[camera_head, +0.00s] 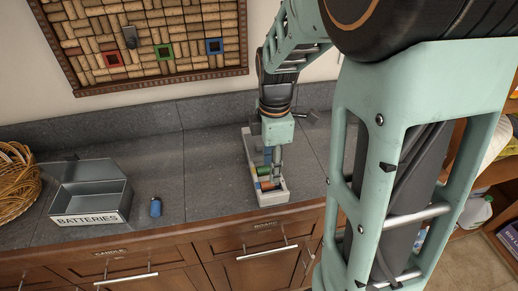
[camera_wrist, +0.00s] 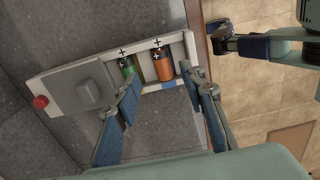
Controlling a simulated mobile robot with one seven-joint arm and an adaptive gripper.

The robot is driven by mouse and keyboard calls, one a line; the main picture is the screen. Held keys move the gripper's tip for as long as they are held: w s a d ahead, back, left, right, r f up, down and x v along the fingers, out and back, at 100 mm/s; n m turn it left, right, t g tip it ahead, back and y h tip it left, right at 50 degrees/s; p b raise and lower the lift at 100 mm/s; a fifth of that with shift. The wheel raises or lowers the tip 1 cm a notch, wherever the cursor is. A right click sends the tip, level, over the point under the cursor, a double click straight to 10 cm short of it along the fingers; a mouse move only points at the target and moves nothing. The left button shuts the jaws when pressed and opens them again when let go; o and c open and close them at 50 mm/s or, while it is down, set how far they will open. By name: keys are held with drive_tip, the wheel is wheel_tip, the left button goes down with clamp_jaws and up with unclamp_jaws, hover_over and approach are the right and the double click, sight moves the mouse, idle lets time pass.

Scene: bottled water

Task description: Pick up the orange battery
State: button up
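The orange battery (camera_wrist: 162,66) lies in a slot of a white battery holder (camera_wrist: 55,74), with its plus end toward the top in the wrist view. It also shows in the head view (camera_head: 270,186), partly covered by my gripper. A green battery (camera_wrist: 128,67) lies in the slot to its left. My gripper (camera_wrist: 160,84) is open over the holder. One blue-padded finger is near the green battery and the other is at the holder's right end, with the orange battery between and just beyond the tips. I cannot tell whether a finger touches anything.
A blue battery (camera_head: 156,207) stands on the grey counter (camera_head: 200,205). To its left are an open metal box labelled BATTERIES (camera_head: 90,218) and a wicker basket (camera_head: 17,182). A cork board (camera_head: 150,50) hangs on the wall behind. The counter between box and holder is mostly clear.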

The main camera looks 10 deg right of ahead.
sight(271, 185)
drive_tip(key=f, duration=0.6)
drive_tip(key=shift+s+a, duration=0.15)
drive_tip(key=shift+s, duration=0.1)
drive_tip(key=shift+s+f, duration=0.1)
drive_tip(key=shift+s, duration=0.2)
clamp_jaws()
